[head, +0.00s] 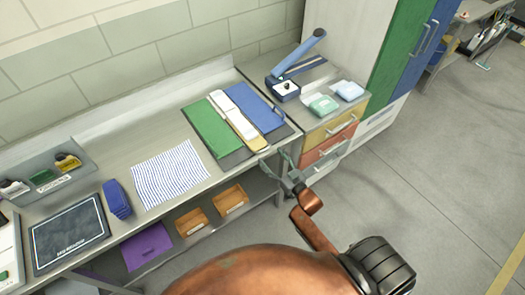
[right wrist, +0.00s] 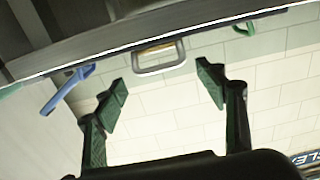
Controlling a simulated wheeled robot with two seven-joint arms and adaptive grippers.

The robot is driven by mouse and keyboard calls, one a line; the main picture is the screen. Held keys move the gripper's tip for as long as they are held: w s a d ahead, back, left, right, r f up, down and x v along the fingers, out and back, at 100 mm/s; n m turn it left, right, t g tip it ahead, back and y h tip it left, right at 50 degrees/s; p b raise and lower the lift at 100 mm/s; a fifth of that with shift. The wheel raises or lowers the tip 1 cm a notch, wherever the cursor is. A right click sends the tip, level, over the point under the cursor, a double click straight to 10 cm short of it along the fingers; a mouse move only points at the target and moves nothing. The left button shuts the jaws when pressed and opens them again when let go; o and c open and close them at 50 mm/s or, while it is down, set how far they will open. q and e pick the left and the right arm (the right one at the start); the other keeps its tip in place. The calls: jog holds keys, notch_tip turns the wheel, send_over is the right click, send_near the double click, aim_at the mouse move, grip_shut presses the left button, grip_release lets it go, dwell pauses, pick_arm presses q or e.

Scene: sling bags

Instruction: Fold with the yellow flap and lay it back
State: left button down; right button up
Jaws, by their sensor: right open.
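A flat piece with coloured panels lies on a dark mat (head: 236,159) on the bench. Its green panel (head: 211,129) is on the left and its blue panel (head: 253,108) on the right. A long white strip (head: 232,117) runs between them. Yellow shows as a narrow edge (head: 257,143) at the strip's near end; the rest of the yellow flap is not clearly visible. My right gripper (head: 272,167) is at the bench's front edge, near the mat's near corner. In the right wrist view its green fingers (right wrist: 163,85) are wide apart with nothing between them. My left gripper is not in view.
A drawer unit (head: 330,143) with a blue-levered tool (head: 300,55) and small packs (head: 323,105) stands right of the mat. A striped cloth (head: 169,173), a blue item (head: 117,198) and a dark board (head: 68,233) lie to the left. Bins (head: 191,221) sit below.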

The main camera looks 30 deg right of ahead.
aim_at(264, 150)
jog(key=shift+w+a, duration=0.15)
jog(key=shift+w, duration=1.2)
jog(key=shift+w+a, duration=0.15)
jog(key=shift+w, duration=1.2)
jog(key=shift+c, duration=0.6)
